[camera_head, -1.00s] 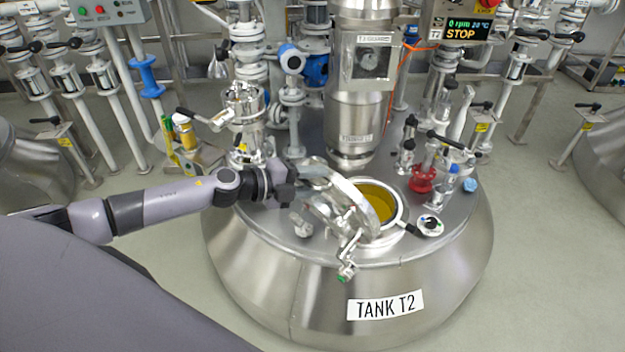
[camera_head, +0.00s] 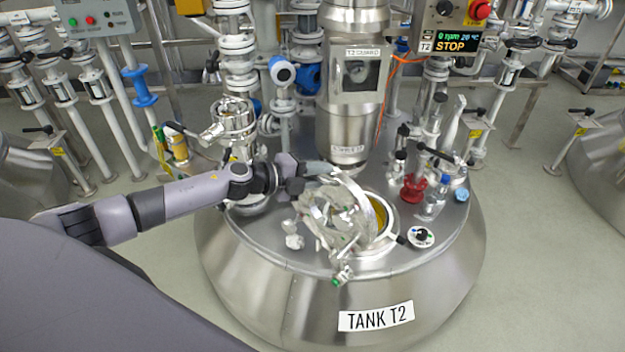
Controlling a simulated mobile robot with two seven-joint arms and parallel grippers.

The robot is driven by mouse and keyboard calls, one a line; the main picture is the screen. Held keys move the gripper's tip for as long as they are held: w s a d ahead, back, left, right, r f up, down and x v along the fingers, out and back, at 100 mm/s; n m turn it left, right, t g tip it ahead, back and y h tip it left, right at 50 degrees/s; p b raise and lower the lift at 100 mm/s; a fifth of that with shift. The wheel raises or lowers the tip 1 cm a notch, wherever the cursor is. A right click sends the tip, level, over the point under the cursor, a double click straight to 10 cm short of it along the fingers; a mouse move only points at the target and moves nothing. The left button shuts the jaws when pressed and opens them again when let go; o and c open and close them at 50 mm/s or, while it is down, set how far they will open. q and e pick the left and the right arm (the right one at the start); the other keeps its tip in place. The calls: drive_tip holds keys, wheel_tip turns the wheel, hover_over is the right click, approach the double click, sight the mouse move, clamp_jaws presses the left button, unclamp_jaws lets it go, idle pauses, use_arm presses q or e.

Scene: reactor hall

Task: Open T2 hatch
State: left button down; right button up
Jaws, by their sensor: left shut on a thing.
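Tank T2 (camera_head: 285,300) stands in front of me, with a label reading TANK T2 on its side. Its round metal hatch lid (camera_head: 359,200) is raised and tilted up on the tank top. The open hatch ring (camera_head: 394,222) shows to the right of the lid, with yellow contents partly visible inside; the lid hides the rest. My left gripper (camera_head: 318,169) reaches in from the left and is shut on the lid at its upper left edge. The exact grip spot is small and unclear. My right gripper is out of view.
A steel column (camera_head: 346,120) rises behind the hatch. A red fitting (camera_head: 413,188) and several valves stand to its right. A round black-and-white fitting (camera_head: 421,237) lies near the ring. A control box (camera_head: 455,25) reading STOP hangs at upper right.

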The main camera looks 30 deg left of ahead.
use_arm(q)
drive_tip(key=shift+w+d, duration=0.1)
drive_tip(key=shift+d, duration=0.3)
